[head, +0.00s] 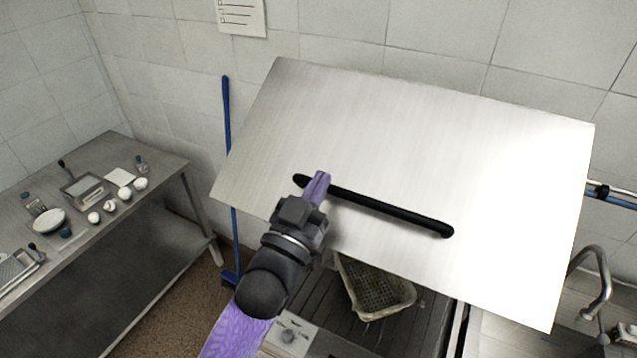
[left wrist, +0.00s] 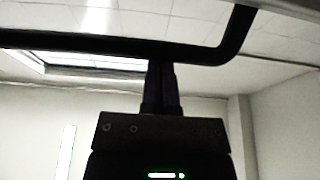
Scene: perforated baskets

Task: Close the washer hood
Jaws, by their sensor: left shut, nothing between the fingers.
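The washer hood (head: 440,150) is a large silver metal panel, raised and tilted over the washer, in the head view. A black bar handle (head: 390,212) runs across its lower part. My left gripper (head: 318,184) is shut with nothing in it. In the head view its purple fingers overlap the handle near the handle's left end. In the left wrist view the dark shut fingers (left wrist: 161,78) point up to the black handle (left wrist: 100,47); I cannot tell whether they touch it. My right gripper is not in view.
A perforated basket (head: 375,290) sits on the dark slatted surface under the hood. A steel table (head: 150,165) with bowls, eggs and small items stands at the left. A metal faucet (head: 598,275) is at the right. A blue pole (head: 227,130) leans against the wall.

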